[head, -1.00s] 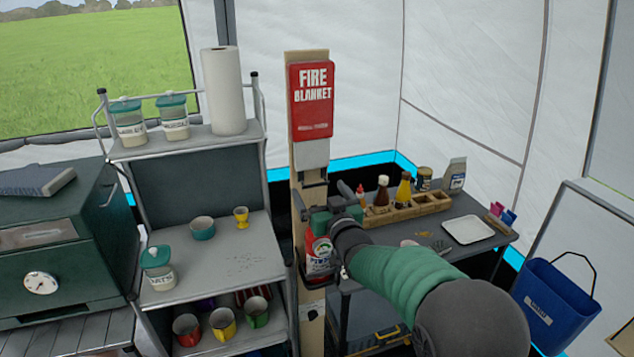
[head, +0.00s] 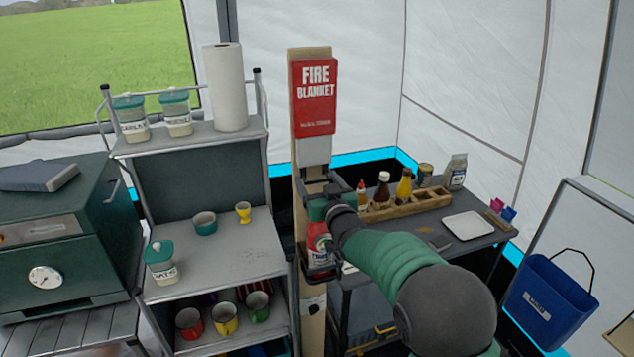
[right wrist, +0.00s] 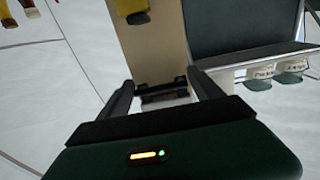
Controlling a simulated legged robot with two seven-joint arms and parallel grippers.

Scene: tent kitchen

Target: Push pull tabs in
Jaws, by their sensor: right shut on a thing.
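The red fire blanket case (head: 314,97) hangs on a wooden post in the middle of the head view. A white part (head: 314,151) shows below it, with dark pull tabs (head: 314,173) at its lower end. My right gripper (head: 316,186) is at these tabs, below the case. In the right wrist view its two fingers (right wrist: 165,95) stand on either side of the dark tabs (right wrist: 163,88), against the post. The gripper is shut on them; exact finger contact is hard to see. My left gripper is not in view.
A red container (head: 319,243) sits in a holder on the post (head: 312,325), close under my right gripper. A shelf unit (head: 215,265) with cups and jars stands left. A side table (head: 425,218) with bottles and a white tray (head: 468,225) stands right.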

